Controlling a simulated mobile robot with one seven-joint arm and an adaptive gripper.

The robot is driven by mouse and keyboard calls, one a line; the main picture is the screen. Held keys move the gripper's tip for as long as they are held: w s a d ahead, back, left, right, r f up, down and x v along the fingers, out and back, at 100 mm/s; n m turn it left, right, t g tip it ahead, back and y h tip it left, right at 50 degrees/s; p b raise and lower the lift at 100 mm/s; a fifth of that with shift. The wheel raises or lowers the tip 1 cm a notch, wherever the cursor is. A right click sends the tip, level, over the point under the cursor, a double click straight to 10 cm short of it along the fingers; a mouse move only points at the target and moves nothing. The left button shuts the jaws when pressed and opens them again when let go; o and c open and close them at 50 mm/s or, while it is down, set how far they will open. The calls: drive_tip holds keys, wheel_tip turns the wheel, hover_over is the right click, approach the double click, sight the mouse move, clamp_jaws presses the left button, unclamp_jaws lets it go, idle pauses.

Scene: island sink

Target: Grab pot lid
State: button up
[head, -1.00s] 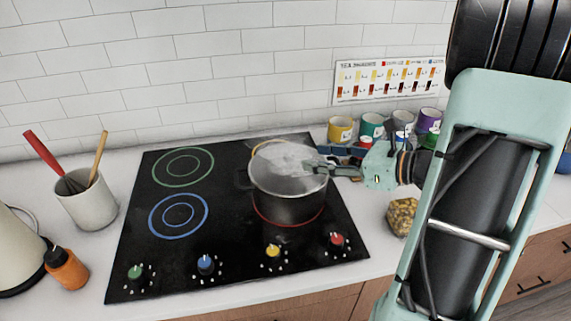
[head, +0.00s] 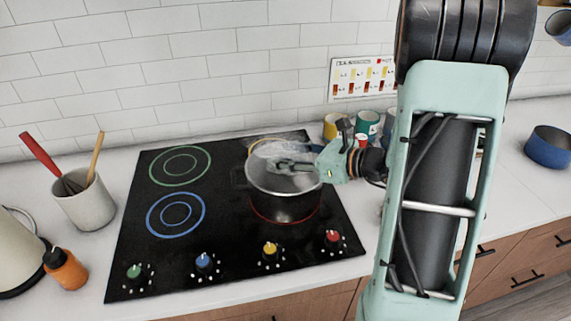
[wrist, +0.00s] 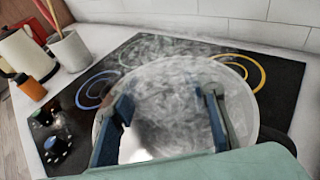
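The pot lid (head: 268,178) is a round, clear lid with a pale rim, lying on a steel pot (head: 285,206) on the cooktop. In the wrist view the lid (wrist: 172,75) fills the middle and looks cloudy. My gripper (head: 285,162) is over the lid's upper right part in the head view. In the wrist view my gripper (wrist: 165,98) has its two blue fingers wide apart over the lid, with no object clearly held between them. I cannot tell whether the fingers touch the lid. The lid's handle is not clear in either view.
The pot stands on the red-ringed burner of the black cooktop (head: 140,260). Several cups (head: 367,123) stand behind it, partly hidden by my arm. A utensil crock (head: 84,205), an orange bottle (head: 66,270) and a kettle (head: 15,250) stand at left. The left burners are clear.

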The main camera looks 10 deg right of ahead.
clamp_jaws()
drive_tip(key=shift+r, duration=0.15)
